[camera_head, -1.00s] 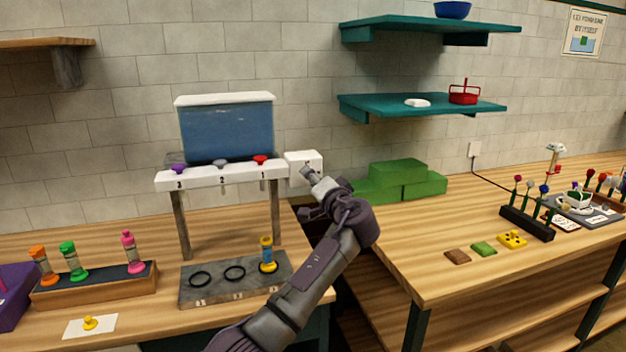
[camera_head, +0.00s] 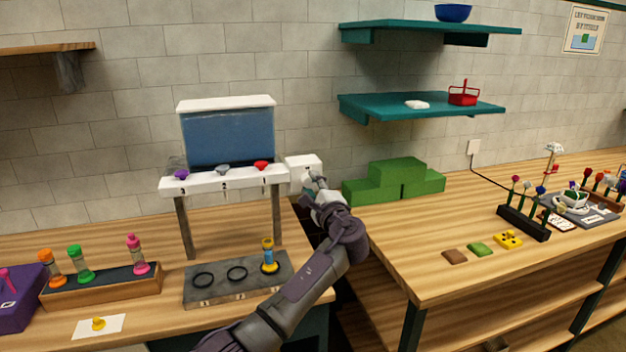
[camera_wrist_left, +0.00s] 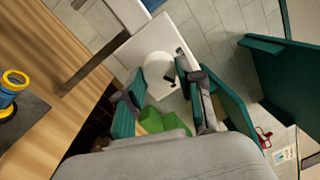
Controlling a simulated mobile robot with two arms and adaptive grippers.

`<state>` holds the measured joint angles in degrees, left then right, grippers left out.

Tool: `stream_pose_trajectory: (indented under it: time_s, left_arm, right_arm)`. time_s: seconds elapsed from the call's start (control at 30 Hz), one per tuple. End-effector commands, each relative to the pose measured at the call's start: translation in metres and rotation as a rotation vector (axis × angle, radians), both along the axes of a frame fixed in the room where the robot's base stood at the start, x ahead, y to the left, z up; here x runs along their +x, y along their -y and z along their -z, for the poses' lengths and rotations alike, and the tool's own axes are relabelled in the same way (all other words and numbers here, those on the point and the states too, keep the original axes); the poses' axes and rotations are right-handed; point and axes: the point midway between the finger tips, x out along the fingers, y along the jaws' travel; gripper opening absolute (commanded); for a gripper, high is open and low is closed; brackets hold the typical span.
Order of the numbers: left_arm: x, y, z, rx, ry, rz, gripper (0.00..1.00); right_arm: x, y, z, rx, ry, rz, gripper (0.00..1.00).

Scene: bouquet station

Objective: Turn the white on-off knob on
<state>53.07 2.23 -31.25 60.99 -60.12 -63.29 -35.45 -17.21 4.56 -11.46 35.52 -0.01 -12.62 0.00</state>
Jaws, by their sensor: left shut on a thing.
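The white on-off knob (camera_wrist_left: 157,68) is round with a dark mark and sits on the front of a white box (camera_wrist_left: 178,38). In the head view this box (camera_head: 296,161) is at the right end of the dispenser's white rail, and my gripper mostly hides the knob. My left gripper (camera_head: 315,184) is at the box's front. In the left wrist view its two fingertips (camera_wrist_left: 164,79) lie on either side of the knob, shut on it. My right gripper is in neither view.
The dispenser's blue tank (camera_head: 230,137) stands left of the box, above a grey tray (camera_head: 212,296) with rings and a yellow-capped vial (camera_head: 268,255). Green blocks (camera_head: 385,185) stand close on the right. A teal shelf (camera_head: 380,106) hangs above them.

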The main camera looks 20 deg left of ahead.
Motion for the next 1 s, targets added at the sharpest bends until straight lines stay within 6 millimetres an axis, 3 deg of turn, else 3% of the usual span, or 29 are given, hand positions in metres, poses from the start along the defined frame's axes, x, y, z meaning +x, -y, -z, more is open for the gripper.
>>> stream_pose_trajectory:
  time_s: [0.4, 1.0]
  left_arm:
    - [-0.001, 0.000, 0.001, 0.272, -0.188, 0.000, 0.02]
    - [-0.001, 0.000, 0.005, 0.388, -0.269, 0.001, 0.02]
  right_arm:
    - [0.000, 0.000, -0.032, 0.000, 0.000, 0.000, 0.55]
    - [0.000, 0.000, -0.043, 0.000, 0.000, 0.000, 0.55]
